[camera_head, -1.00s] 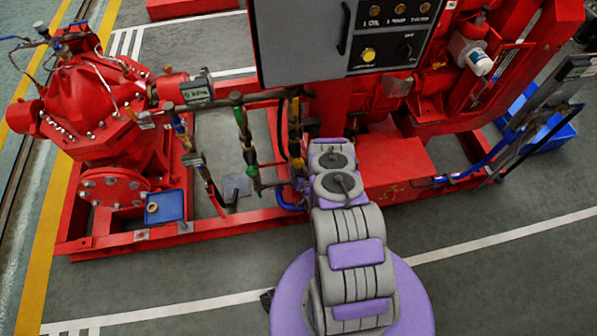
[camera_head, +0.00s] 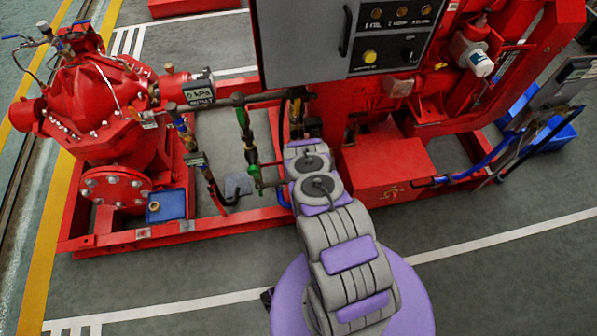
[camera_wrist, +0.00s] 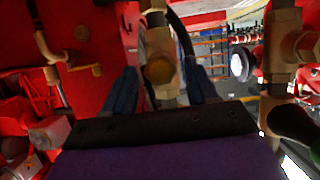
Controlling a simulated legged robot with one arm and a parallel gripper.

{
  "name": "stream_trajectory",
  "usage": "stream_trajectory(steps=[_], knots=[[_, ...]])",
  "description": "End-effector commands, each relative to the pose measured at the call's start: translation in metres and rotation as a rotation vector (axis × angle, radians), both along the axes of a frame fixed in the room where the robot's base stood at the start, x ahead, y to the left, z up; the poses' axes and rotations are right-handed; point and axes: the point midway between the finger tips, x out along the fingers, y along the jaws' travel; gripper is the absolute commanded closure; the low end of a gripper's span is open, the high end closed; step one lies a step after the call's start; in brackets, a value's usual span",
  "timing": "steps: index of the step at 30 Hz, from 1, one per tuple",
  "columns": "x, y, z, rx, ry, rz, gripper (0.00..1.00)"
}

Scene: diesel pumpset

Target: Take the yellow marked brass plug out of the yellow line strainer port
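In the wrist view, a round yellowish brass plug (camera_wrist: 159,70) sits on an upright brass fitting (camera_wrist: 158,42), which I take to be the strainer. My gripper (camera_wrist: 161,76) is open, with one dark blue finger on each side of the plug. I cannot tell whether either finger touches it. In the head view, a line with yellow and brass parts (camera_head: 296,108) stands just beyond the end of my arm. The arm hides its lower part, the plug and my fingers.
A second brass fitting (camera_wrist: 283,45) and a green part (camera_wrist: 292,122) stand close on the right in the wrist view. A grey control panel (camera_head: 300,45) overhangs the lines. A blue tray (camera_head: 166,205) lies on the red skid at left. Grey floor in front is clear.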

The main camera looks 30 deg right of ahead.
Motion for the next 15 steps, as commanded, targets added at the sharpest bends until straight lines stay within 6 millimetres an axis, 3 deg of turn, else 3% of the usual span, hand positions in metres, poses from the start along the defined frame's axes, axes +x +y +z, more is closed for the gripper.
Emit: stream_trajectory(steps=[5, 15], knots=[[-0.0001, -0.0009, -0.0003, 0.027, -0.008, -0.001, 0.43], [-0.0018, -0.0066, -0.0035, 0.391, -0.114, -0.005, 0.43]])
